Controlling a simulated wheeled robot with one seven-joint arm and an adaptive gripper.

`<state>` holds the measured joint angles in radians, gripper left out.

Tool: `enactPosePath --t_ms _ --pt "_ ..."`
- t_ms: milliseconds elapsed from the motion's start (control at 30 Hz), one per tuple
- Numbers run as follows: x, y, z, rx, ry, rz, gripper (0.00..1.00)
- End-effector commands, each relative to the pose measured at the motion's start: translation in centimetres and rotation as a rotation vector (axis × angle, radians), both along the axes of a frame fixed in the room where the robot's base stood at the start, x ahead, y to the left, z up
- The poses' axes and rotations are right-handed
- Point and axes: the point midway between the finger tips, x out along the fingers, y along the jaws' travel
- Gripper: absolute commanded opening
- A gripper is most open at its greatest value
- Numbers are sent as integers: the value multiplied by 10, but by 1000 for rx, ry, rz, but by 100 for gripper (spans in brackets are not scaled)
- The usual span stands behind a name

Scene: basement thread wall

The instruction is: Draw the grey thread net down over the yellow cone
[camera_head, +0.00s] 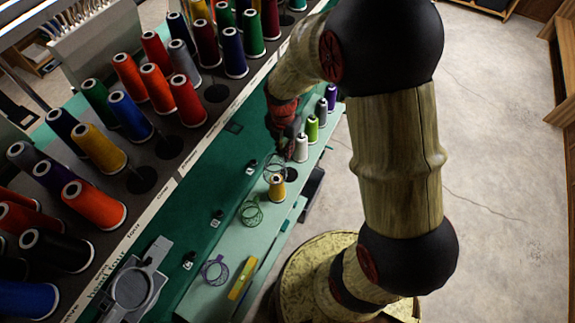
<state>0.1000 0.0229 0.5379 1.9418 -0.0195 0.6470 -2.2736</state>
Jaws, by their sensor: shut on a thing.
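The yellow cone (277,188) stands upright on the pale green ledge, near the middle of the picture. Thin dark grey loops of the thread net (274,168) show just above and behind its top in the picture. I cannot tell whether the net touches the cone. My gripper (284,152) is a little above and beyond the cone, pointing down. Its jaws are small, dark and partly hidden by my arm, but they are shut at the net's upper end.
A green net (251,213), a purple net (214,270) and a yellow bar (242,279) lie nearer on the ledge. White (301,148), lime (312,128) and purple (331,97) cones stand beyond. A rack of many cones fills the left. The floor at right is open.

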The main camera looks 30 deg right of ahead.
Motion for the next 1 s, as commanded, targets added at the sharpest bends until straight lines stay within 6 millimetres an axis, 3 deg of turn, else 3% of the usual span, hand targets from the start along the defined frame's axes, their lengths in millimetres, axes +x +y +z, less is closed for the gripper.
enactPosePath --t_ms 267,1000 --pt "3 0 -8 -3 4 57 2" --pt "2 0 -75 -2 5 55 2"
